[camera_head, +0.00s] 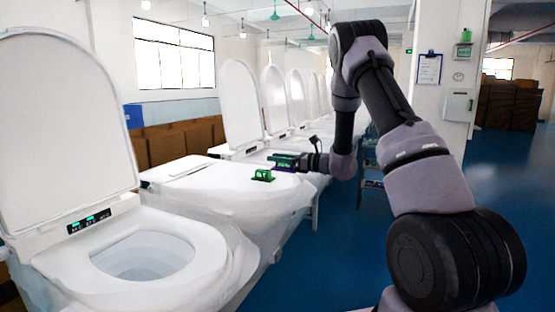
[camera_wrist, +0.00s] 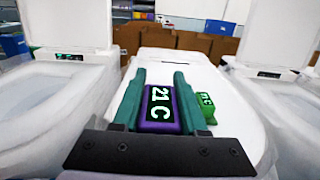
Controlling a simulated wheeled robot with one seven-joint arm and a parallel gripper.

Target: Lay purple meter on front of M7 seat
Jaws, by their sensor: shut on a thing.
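The purple meter (camera_wrist: 160,108) shows a black face reading "21 C" in the wrist view. My gripper (camera_wrist: 158,95) is shut on it, one green finger along each side. In the head view my gripper (camera_head: 288,161) is over the front part of a toilet with its lid down (camera_head: 215,185), and only a sliver of purple shows under the fingers. I cannot tell whether the meter touches the white surface. No M7 label is readable.
A green meter (camera_head: 263,175) stands on the same closed lid, just right of my gripper in the wrist view (camera_wrist: 205,107). Toilets with raised lids stand on both sides, the nearer one (camera_head: 150,255) with an open bowl. Blue floor (camera_head: 340,240) is clear at the right.

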